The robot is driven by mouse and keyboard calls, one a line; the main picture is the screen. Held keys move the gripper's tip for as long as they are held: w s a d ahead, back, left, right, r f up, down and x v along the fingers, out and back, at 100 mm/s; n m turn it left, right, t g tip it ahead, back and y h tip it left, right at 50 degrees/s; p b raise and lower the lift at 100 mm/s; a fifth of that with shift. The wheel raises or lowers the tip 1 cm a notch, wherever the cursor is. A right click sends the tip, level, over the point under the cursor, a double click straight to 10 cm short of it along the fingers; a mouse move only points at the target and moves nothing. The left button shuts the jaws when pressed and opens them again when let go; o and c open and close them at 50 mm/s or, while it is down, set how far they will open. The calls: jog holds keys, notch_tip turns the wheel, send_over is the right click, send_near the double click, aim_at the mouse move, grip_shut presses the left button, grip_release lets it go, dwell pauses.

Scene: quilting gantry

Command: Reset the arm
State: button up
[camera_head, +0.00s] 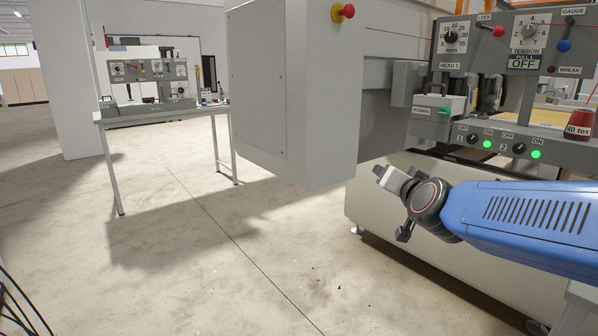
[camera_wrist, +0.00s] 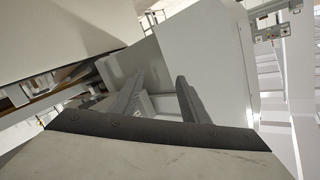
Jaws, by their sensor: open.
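My arm reaches in from the right in the head view, and its blue link ends in a dark wrist joint. My gripper (camera_head: 391,181) is in front of the gantry's white lower body (camera_head: 372,215), below the grey cabinet and the control panel. In the wrist view my gripper (camera_wrist: 160,98) shows two grey fingers standing apart, with nothing between them. It is open and empty. The picture does not show it touching anything.
A large grey cabinet (camera_head: 295,95) with a red stop button (camera_head: 343,12) stands beside my gripper. Control panels with knobs and a red thread cone (camera_head: 579,125) are at right. A table (camera_head: 160,115) stands at back left. The floor (camera_head: 180,240) at left is clear.

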jog(key=s+d+f+n+g, duration=0.2)
jog(key=s+f, duration=0.4)
jog(key=s, duration=0.4)
jog(key=s+d+f+n+g, duration=0.1)
jog(key=s+f+g, duration=0.4)
jog(key=s, duration=0.6)
jog(key=s+d+f+n+g, duration=0.2)
jog(key=s+d+f+g, duration=0.1)
jog(key=s+f, duration=0.6)
jog(key=shift+s+f+n+g+h, duration=0.3)
jog(key=shift+s+g, duration=0.4)
jog(key=shift+s, duration=0.15)
